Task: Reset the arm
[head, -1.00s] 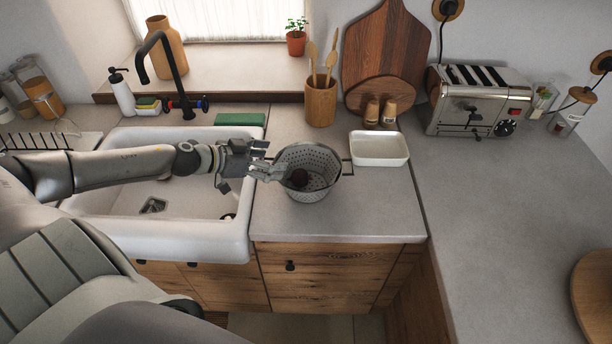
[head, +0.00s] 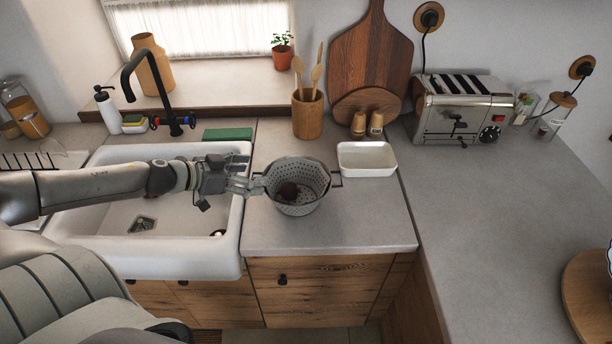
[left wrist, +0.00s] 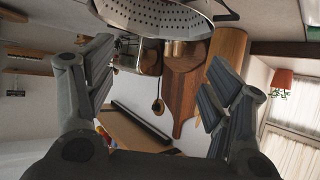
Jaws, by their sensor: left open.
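My left gripper (head: 243,186) is at the left rim of a grey perforated colander (head: 300,204), which stands on the counter right of the sink. A dark round object (head: 288,191) lies inside the colander, apart from the fingers. In the left wrist view the gripper (left wrist: 158,95) has its fingers spread wide with nothing between them. The colander (left wrist: 160,15) shows there at the top edge, beyond the fingertips. Whether a finger touches the rim I cannot tell. My right gripper does not show.
A white sink (head: 190,255) lies under my left arm, with a black faucet (head: 150,75) behind. A white dish (head: 366,159), a utensil holder (head: 307,115) and a toaster (head: 462,110) stand behind and right of the colander. The right counter (head: 480,220) is mostly clear.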

